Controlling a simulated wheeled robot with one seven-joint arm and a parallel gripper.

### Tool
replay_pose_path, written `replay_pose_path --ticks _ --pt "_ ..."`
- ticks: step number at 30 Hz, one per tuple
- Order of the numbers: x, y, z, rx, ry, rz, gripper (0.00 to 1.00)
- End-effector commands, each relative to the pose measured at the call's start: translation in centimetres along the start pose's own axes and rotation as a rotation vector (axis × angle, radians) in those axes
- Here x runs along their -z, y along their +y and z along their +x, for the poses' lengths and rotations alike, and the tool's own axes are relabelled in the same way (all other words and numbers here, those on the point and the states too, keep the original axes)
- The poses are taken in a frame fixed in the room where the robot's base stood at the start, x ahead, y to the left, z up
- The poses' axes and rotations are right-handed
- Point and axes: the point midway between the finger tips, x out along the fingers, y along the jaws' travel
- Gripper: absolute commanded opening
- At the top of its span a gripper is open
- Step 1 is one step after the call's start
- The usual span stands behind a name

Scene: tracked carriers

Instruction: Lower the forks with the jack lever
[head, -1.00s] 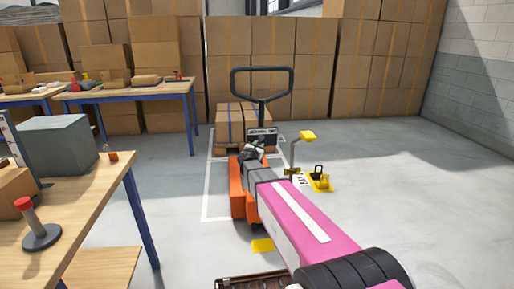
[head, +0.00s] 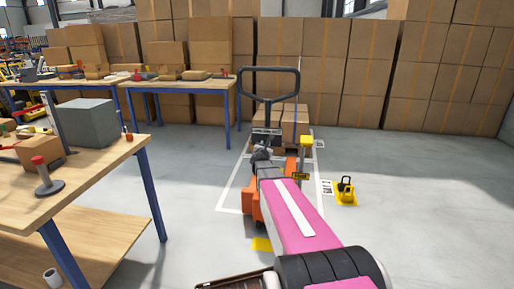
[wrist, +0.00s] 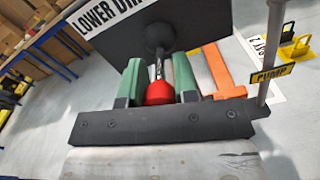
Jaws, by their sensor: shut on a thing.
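The pallet jack's looped dark handle (head: 269,72) stands ahead of me in the head view. The jack lever (wrist: 159,66) is a thin metal rod with a red knob (wrist: 158,93), coming out of a dark box (wrist: 190,28) with a partly cut-off "LOWER" sign (wrist: 105,14). My gripper (wrist: 158,78) has green fingers on both sides of the lever, shut on its knob. In the head view my gripper (head: 263,153) is small beside the handle's base, and the knob cannot be made out. Orange jack parts (head: 252,204) show below; most of the forks is hidden.
Cartons (head: 296,118) stand on a pallet behind the handle. A yellow pedal (head: 306,139) on a post and a "PUMP" label (wrist: 270,74) are to the right. A workbench (head: 75,175) is close on the left. The right floor is clear.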

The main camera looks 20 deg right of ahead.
Motion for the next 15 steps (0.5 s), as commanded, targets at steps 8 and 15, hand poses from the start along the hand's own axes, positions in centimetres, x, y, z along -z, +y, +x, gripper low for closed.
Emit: replay_pose_path --ticks 8,15 --pt "-0.28 -0.94 0.24 0.004 -0.004 0.001 0.0" --pt "-0.26 -0.86 0.24 0.003 -0.004 0.001 0.0"
